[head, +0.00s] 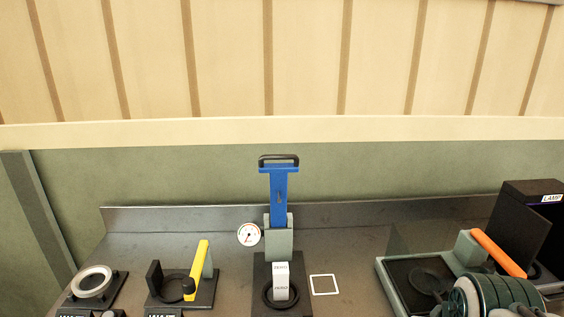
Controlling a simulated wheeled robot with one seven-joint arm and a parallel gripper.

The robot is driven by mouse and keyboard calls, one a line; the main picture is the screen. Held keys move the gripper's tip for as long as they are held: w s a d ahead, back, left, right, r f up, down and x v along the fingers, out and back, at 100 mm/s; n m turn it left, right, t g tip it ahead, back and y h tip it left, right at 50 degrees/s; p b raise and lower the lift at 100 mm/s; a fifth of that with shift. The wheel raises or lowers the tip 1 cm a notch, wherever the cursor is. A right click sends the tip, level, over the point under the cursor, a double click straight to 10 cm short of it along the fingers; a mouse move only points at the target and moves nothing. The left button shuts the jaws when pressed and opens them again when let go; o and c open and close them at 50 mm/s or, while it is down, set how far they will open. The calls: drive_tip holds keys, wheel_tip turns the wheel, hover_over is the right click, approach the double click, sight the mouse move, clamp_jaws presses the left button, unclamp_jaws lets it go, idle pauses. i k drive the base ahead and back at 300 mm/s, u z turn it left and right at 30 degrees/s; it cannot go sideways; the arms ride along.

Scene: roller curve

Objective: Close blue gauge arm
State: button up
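The blue gauge arm (279,197) stands upright at the middle of the bench, with a dark loop handle (278,161) at its top. Its lower end sits in a grey bracket (279,243) at the back of a black base (262,272). A white labelled block (281,279) stands in a dark ring on that base, in front of the bracket. The raised arm is clear of the block. A round white dial with red marks (248,235) is just left of the bracket.
Left are a yellow-arm fixture (197,268) and a pale ring on a black base (92,281). Right are an orange-handled fixture (497,252) and a black lamp box (522,230). A white square outline (324,285) marks bare bench.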

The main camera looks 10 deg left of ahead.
sight(278, 172)
drive_tip(key=k, duration=1)
drive_tip(key=u, duration=1)
drive_tip(key=i, duration=0.8)
drive_tip(key=z, duration=0.3)
